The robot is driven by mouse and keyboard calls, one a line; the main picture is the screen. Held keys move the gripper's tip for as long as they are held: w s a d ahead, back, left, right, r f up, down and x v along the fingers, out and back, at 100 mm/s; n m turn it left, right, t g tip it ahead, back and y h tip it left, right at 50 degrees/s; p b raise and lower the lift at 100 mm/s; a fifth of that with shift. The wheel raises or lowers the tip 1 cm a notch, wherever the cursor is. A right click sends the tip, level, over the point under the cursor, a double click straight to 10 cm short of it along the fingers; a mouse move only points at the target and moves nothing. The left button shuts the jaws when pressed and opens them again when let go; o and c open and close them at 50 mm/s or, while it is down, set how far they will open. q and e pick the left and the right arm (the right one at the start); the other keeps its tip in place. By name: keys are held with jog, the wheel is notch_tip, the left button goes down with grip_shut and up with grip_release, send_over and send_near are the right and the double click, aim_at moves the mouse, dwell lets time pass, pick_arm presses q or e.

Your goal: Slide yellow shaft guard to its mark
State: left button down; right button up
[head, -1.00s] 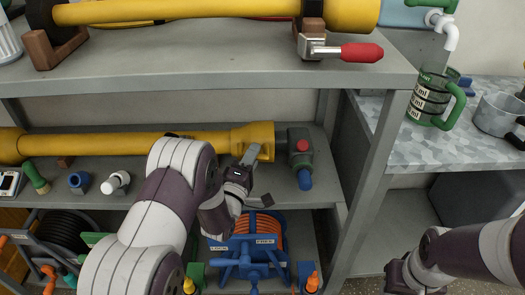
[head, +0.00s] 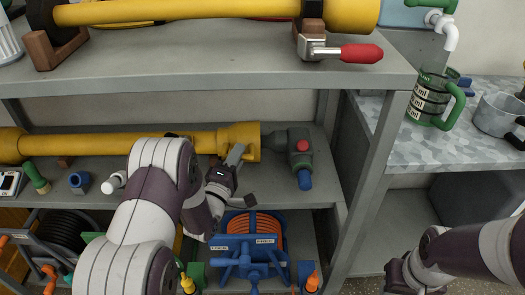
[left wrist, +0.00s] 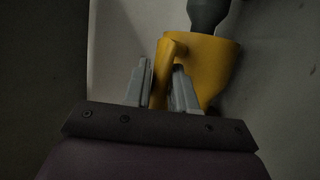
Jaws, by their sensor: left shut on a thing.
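The yellow shaft guard (head: 196,139) lies along the lower shelf, with its flared bell end (head: 250,137) toward the right. A short dark shaft shows between the bell and the grey-green gearbox (head: 297,148), which has a red knob and a blue end. My left gripper (head: 235,154) reaches up to the bell from the front. In the left wrist view its two grey fingers (left wrist: 161,88) are shut on a yellow tab (left wrist: 167,68) standing out from the bell. My right gripper (head: 396,275) is low at the right, apart from the guard; its fingers are unclear. I cannot make out a mark.
The upper shelf (head: 200,71) overhangs the guard and carries another yellow shaft and a red-handled clamp (head: 345,52). A blue hose reel (head: 250,250) stands below. A shelf post (head: 372,180) is right of the gearbox. A green jug (head: 433,98) stands on the right counter.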

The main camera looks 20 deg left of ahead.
aim_at(222, 155)
pick_arm(q)
jog(key=shift+s+a, duration=0.3)
jog(key=shift+a, duration=0.65)
jog(key=shift+s+a, duration=0.25)
jog(key=shift+a, duration=0.7)
jog(key=c, duration=0.8)
grip_release()
jog(key=shift+c, duration=0.2)
jog(key=shift+s, duration=0.1)
